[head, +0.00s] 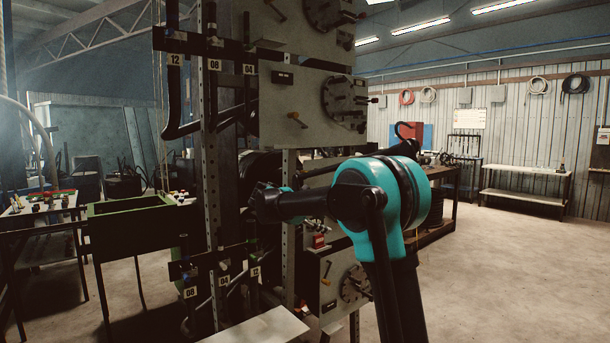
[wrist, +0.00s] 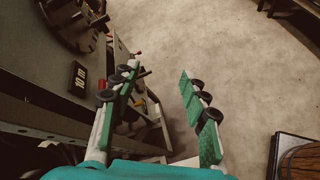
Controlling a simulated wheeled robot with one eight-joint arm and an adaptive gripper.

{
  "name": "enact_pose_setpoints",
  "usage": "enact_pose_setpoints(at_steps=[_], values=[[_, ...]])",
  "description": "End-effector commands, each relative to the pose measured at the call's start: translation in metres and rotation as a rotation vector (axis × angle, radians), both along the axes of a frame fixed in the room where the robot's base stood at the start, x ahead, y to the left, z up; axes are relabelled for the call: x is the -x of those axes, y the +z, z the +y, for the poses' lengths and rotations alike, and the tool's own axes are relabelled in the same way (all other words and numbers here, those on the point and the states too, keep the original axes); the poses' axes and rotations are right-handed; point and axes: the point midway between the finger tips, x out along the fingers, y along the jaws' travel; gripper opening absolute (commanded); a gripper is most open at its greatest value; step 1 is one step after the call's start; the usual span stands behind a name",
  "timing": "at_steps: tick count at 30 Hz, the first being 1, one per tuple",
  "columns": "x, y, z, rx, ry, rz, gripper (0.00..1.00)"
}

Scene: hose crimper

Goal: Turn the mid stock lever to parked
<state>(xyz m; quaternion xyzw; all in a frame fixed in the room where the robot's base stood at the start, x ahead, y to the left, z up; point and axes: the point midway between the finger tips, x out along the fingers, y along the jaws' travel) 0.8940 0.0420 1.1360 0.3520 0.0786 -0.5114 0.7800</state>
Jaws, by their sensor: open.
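One orange lever (head: 297,119) is on the panel at mid-height in the picture, tilted down to the right. Another orange lever (head: 326,269) is on the low panel, tilted steeply. I cannot tell which is the mid stock lever; my arm hides part of the rack between them. In the wrist view my gripper (wrist: 158,85) is open and empty beside a grey panel (wrist: 42,65). A small orange piece (wrist: 141,106) shows past the left finger, partly hidden.
The panel in the wrist view has a dark display (wrist: 79,76) and a disc with handles (wrist: 82,22). In the head view a green bin (head: 135,208) stands left and a white bench (head: 523,196) far right.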

Motion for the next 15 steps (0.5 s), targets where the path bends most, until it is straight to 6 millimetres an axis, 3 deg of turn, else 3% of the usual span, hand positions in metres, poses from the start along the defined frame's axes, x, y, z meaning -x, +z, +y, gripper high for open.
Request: enact_pose_setpoints(at_steps=[1,3,9,12,15], values=[[-0.020,0.019,0.025,0.087,0.046,0.023,0.45],[-0.041,0.046,0.055,0.216,0.097,0.059,0.45],[-0.076,0.110,0.138,0.539,0.187,0.142,0.45],[-0.082,0.129,0.165,0.639,0.202,0.165,0.45],[-0.083,0.139,0.180,0.694,0.207,0.179,0.45]])
